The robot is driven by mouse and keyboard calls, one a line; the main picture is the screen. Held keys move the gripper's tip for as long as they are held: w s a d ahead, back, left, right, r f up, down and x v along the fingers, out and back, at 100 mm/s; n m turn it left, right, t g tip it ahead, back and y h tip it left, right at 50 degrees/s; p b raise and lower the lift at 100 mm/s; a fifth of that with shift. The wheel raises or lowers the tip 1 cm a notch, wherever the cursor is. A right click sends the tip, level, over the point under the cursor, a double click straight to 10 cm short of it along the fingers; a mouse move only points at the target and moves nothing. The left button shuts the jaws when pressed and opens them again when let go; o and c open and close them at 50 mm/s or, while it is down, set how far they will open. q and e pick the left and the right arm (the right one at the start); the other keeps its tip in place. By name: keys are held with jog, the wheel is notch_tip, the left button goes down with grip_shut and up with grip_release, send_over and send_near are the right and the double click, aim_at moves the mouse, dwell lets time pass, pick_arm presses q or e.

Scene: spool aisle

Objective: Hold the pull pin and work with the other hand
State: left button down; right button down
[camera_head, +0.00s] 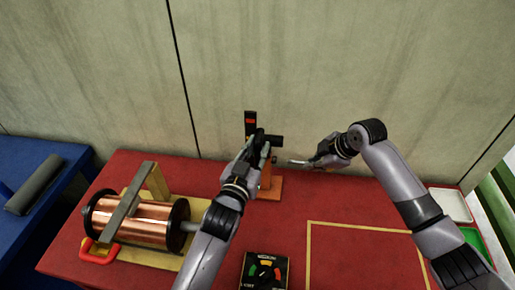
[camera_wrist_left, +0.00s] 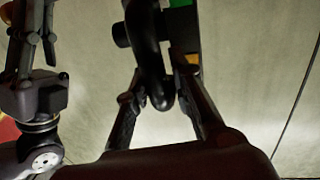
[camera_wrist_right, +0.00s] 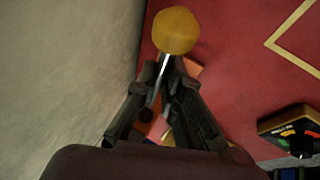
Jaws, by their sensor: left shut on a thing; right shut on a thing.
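An orange stand (camera_head: 268,186) with a dark upright post (camera_head: 250,124) stands near the table's back edge. My left gripper (camera_head: 259,150) is at this stand. In the left wrist view its fingers close on a dark curved handle (camera_wrist_left: 152,55), beside a post with green and orange marks. My right gripper (camera_head: 308,162) is just right of the stand. In the right wrist view its fingers are shut on a thin metal shaft (camera_wrist_right: 159,80) with a round yellow end (camera_wrist_right: 174,31). I cannot tell whether this is the pull pin, or whether it touches the stand.
A copper spool (camera_head: 138,220) lies in a cradle on the left, with a red-rimmed piece (camera_head: 98,252) in front. A dark box with a coloured dial (camera_head: 264,270) sits at the front. A yellow-outlined area (camera_head: 365,255) is empty. White (camera_head: 451,205) and green trays are right.

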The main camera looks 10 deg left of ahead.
aim_at(258, 140)
pick_arm(q)
jog(key=shift+d, duration=0.1)
pick_arm(e)
jog(key=shift+d, duration=0.1)
pick_arm(q)
notch_tip(258, 140, up, 6)
jog(key=shift+r, duration=0.25)
pick_arm(e)
jog(key=shift+w, duration=0.1)
pick_arm(q)
jog(key=c, duration=1.9)
grip_release()
jog(key=o, duration=0.4)
jog(key=shift+d, duration=0.1)
pick_arm(e)
jog(key=shift+d, duration=0.15)
pick_arm(q)
jog(key=shift+f, duration=0.1)
jog(key=shift+s+a+f, duration=0.15)
jog(key=shift+s+a, duration=0.1)
jog(key=shift+s, duration=0.3)
jog(key=s, duration=0.3)
jog(key=s+a, duration=0.1)
jog(key=s, duration=0.3)
jog(key=s+a, duration=0.1)
jog(key=s, duration=0.2)
jog(key=shift+s, duration=0.4)
